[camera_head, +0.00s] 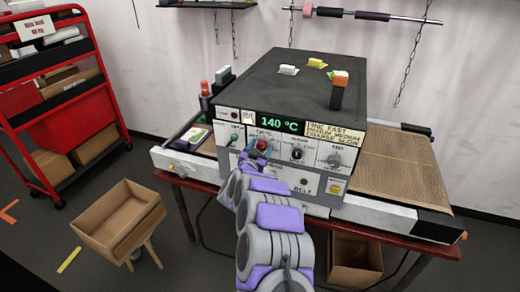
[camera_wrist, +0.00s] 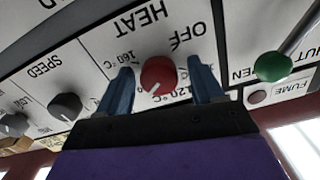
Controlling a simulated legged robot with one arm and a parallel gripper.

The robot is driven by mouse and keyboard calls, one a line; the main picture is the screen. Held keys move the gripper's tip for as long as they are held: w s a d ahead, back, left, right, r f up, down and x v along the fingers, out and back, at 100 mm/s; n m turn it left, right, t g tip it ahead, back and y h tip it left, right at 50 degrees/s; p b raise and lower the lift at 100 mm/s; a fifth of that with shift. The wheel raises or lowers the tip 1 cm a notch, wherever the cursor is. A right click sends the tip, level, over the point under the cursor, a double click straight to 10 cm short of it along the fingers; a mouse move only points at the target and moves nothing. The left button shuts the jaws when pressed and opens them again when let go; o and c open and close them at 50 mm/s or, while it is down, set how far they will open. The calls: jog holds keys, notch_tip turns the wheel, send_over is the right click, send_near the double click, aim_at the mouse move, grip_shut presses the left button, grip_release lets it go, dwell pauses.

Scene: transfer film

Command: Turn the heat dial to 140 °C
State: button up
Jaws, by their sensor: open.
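The machine's green display (camera_head: 280,123) reads 140 °C. The red heat dial (camera_head: 262,145) is on the front panel below it, partly covered by my arm. In the wrist view the red dial (camera_wrist: 158,74) sits under the word HEAT, which appears upside down. Its white pointer mark lies between the 160 °C and 120 °C labels; a label between them cannot be read. My gripper (camera_wrist: 161,66) is open, with one blue finger on each side of the dial. Small gaps show between the fingers and the dial.
A dark speed knob (camera_wrist: 65,106) is left of the dial in the wrist view, and a green knob (camera_wrist: 273,66) is right. A conveyor belt (camera_head: 400,168) runs out right of the machine. A cardboard bin (camera_head: 118,215) and red cart (camera_head: 75,100) stand left.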

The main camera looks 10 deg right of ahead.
jog(key=c, duration=1.1)
jog(key=shift+o, duration=0.2)
jog(key=shift+m+b, duration=0.3)
jog(key=shift+m, duration=0.1)
jog(key=o, duration=1.1)
jog(key=shift+c, duration=0.2)
jog(key=p+v, duration=0.1)
jog(key=v, duration=1.6)
jog(key=shift+a+f, duration=0.2)
jog(key=shift+a, duration=0.05)
jog(key=shift+s, duration=0.1)
